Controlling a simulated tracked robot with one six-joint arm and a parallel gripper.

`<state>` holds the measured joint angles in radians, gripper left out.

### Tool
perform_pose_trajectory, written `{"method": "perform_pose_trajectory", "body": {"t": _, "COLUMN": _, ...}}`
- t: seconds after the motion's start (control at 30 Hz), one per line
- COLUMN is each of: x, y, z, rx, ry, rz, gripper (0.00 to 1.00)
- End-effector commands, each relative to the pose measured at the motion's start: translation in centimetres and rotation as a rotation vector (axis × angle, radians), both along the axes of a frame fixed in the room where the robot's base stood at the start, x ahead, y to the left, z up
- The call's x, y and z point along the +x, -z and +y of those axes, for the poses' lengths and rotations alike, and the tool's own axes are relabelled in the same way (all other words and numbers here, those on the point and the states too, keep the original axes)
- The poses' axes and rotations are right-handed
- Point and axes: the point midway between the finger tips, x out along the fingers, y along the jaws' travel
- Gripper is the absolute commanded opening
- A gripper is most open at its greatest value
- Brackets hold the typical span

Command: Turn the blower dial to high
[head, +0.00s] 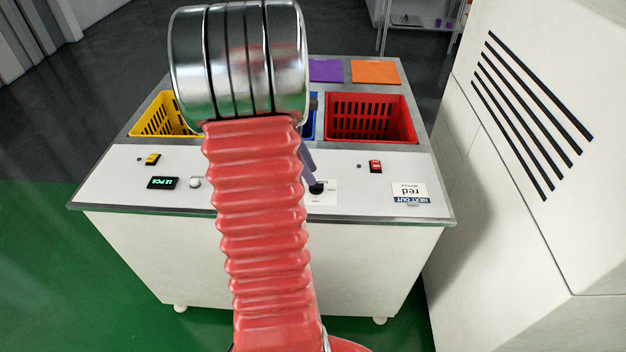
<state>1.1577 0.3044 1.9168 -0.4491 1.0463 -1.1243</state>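A black knob (317,187), which looks like the blower dial, sits on a white label (323,199) on the sloped panel of the white machine. My red arm covers the label's left part, and I cannot read the dial's setting. My gripper (308,165) shows only as a purple-grey finger part beside my arm, just above the knob in the picture. The rest of the gripper is hidden behind my arm. I cannot tell whether it touches the knob or how far its fingers are apart.
The panel (115,190) also carries a yellow switch (152,159), a green-lit display (163,183), a white button (195,183), a red switch (375,166) and a "NEXT OUT red" card (410,193). Yellow (165,115) and red (371,118) crates sit behind. A white cabinet (530,200) stands close right.

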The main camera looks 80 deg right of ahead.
Motion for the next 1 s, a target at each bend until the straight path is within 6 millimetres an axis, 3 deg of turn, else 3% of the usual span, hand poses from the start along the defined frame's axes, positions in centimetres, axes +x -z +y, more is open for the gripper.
{"method": "perform_pose_trajectory", "body": {"t": 0.3, "x": -1.3, "y": 3.3, "z": -0.3, "rx": 0.001, "ry": -0.001, "rz": 0.0, "gripper": 0.3}}
{"method": "perform_pose_trajectory", "body": {"t": 0.63, "x": -1.4, "y": 3.6, "z": -0.3, "rx": 0.0, "ry": -0.001, "rz": 0.0, "gripper": 0.3}}
{"method": "perform_pose_trajectory", "body": {"t": 1.0, "x": -1.4, "y": 3.5, "z": -0.3, "rx": 0.0, "ry": -0.001, "rz": 0.0, "gripper": 0.04}}
